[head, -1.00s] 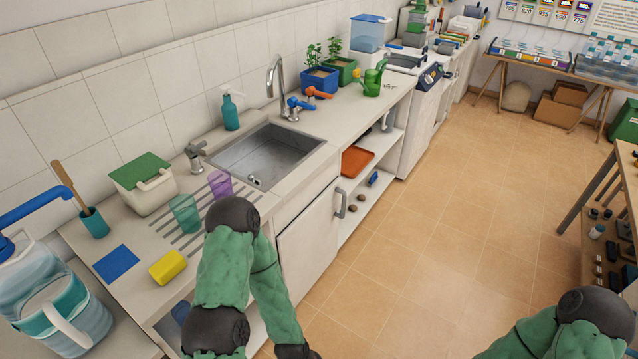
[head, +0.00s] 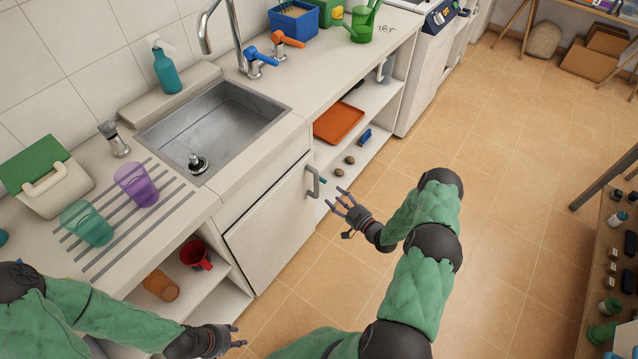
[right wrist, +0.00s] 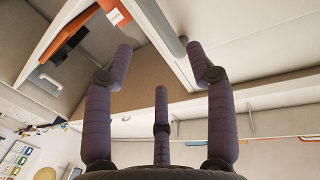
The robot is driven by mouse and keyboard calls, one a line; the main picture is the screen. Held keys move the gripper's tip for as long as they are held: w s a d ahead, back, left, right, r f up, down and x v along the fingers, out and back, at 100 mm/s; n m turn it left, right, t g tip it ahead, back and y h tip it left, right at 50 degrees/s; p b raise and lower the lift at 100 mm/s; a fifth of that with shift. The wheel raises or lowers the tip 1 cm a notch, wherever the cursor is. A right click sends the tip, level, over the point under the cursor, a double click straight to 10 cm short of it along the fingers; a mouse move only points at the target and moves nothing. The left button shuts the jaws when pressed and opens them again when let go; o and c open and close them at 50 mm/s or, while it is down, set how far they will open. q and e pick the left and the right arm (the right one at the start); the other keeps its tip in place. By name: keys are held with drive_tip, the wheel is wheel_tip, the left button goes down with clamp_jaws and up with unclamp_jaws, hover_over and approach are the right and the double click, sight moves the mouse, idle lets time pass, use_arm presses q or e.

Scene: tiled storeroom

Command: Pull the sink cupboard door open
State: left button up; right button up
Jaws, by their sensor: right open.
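The white sink cupboard door (head: 268,228) is below the sink and looks shut. Its grey bar handle (head: 313,181) stands upright near the door's right edge. My right gripper (head: 335,200) is open and empty, just right of the handle, with its fingers pointing at it. In the right wrist view, a grey bar (right wrist: 162,25) that looks like the handle lies ahead between the spread fingertips (right wrist: 160,52). I cannot tell whether they touch it. My left gripper (head: 240,336) is low, in front of the open shelves left of the door; its opening is unclear.
Open shelves right of the door hold an orange tray (head: 339,122) and small items. A red mug (head: 196,255) sits on the left shelf. Cups stand on the drainer beside the sink (head: 215,125). The tiled floor (head: 490,200) before the cupboard is clear.

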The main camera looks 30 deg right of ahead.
sight(317, 179)
drive_tip(key=w+b, duration=0.1)
drive_tip(key=w, duration=0.2)
drive_tip(key=w+a+b, duration=0.1)
drive_tip(key=w, duration=0.3)
drive_tip(key=w+a+b, duration=0.1)
drive_tip(key=w, duration=0.3)
drive_tip(key=shift+w+r, duration=0.1)
drive_tip(key=shift+r, duration=0.15)
clamp_jaws()
